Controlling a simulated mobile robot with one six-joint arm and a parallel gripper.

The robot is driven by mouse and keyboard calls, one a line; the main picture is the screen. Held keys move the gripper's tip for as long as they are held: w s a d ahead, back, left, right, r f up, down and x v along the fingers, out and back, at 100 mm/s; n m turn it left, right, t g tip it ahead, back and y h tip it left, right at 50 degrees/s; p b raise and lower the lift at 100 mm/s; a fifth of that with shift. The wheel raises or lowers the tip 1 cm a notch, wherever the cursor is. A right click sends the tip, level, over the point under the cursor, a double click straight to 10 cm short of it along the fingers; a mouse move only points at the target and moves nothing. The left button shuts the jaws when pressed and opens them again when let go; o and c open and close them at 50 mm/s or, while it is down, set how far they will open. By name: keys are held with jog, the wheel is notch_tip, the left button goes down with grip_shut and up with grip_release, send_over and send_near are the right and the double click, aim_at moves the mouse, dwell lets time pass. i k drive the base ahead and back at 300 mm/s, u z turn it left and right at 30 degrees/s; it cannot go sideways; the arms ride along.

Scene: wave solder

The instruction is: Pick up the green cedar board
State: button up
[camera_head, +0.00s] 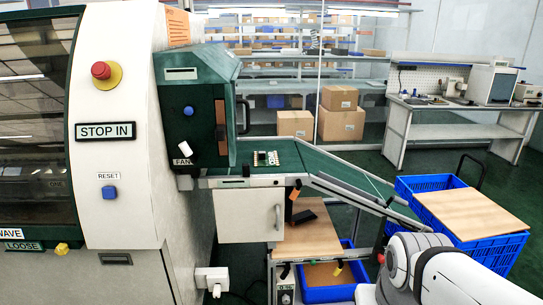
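A small board with pale, raised components (266,158) lies on the green conveyor (318,163) just outside the machine's green outlet housing. It is the only circuit-board-like thing I can make out, and its own colour is hard to tell from the green belt. My white and grey arm shows at the lower right, well apart from the board. My gripper is outside the picture, so its state is hidden.
A large white machine (118,195) with a red stop button fills the left. Metal rails edge the sloping conveyor. Blue crates (432,186) stand at the right, a wooden board (472,212) on top. Cardboard boxes (341,124) and a workbench (455,103) stand behind.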

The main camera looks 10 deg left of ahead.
aim_at(262, 158)
jog(key=u, duration=0.45)
jog(key=i, duration=2.1)
jog(key=z, duration=0.55)
jog(key=k, duration=0.9)
jog(key=z, duration=0.15)
jog(key=i, duration=0.9)
jog(key=u, duration=0.05)
